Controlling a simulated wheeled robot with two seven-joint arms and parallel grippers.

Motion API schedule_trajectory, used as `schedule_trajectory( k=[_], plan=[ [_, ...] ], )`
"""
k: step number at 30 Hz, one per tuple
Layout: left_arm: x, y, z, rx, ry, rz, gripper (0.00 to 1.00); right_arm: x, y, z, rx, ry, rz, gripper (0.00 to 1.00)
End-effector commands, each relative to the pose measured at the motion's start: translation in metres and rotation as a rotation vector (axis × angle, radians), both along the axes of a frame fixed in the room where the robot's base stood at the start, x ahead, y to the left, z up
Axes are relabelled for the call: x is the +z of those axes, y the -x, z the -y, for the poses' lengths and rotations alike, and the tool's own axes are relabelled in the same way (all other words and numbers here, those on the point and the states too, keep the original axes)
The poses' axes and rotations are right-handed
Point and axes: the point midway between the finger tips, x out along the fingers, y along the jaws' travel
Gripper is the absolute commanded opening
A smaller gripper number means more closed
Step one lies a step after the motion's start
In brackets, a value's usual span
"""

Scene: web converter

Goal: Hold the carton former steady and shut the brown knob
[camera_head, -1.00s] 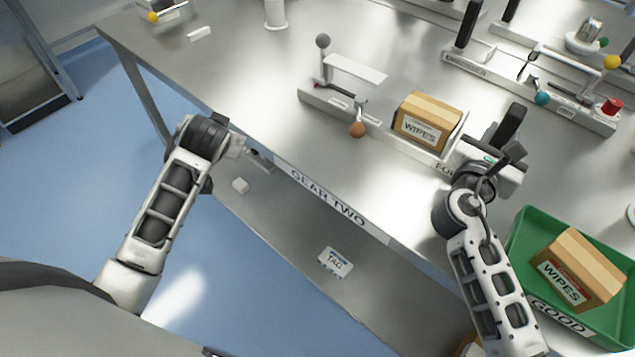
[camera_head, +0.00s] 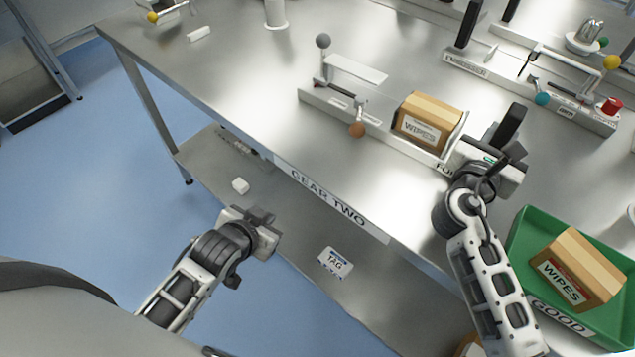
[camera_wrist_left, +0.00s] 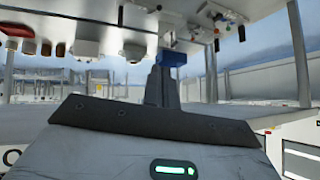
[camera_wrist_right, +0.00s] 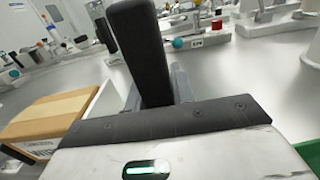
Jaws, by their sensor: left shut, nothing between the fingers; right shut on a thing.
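The carton former (camera_head: 325,104) is a long grey fixture on the steel table, holding a brown WIPES carton (camera_head: 429,123). Its label at the right end is mostly hidden by my right gripper. The brown knob (camera_head: 357,130) sits on a short lever at its front, left of the carton. My right gripper (camera_head: 503,147) is shut on the black upright handle (camera_wrist_right: 142,50) at the fixture's right end. My left gripper (camera_head: 264,219) is shut and empty, out in front of the table edge, well below and left of the knob.
A green GOOD bin (camera_head: 520,240) with another WIPES carton (camera_head: 570,272) stands at right. A grey-balled lever (camera_head: 323,41) rises at the former's left end. Other fixtures (camera_head: 530,90) stand behind. The table edge (camera_head: 330,205) lies between my left gripper and the former.

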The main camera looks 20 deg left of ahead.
Motion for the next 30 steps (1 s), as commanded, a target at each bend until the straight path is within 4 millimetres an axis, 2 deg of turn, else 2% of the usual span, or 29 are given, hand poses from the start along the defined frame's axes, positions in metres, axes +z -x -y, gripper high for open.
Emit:
schedule_trajectory(
  k=[1, 6, 12, 30],
  plan=[
    [-0.005, 0.009, 0.007, -0.011, 0.02, 0.0, 0.0, -0.012, 0.002, 0.002, -0.006, -0.003, -0.025, 0.0],
    [-0.012, 0.03, 0.028, -0.041, 0.077, 0.017, 0.0, -0.012, 0.002, 0.002, -0.006, -0.003, -0.025, 0.0],
    [-0.015, 0.046, 0.043, -0.057, 0.123, 0.03, 0.0, -0.012, 0.002, 0.002, -0.006, -0.003, -0.025, 0.0],
    [-0.015, 0.051, 0.047, -0.061, 0.136, 0.037, 0.0, -0.012, 0.003, 0.002, -0.006, -0.003, -0.025, 0.0]
  ],
)
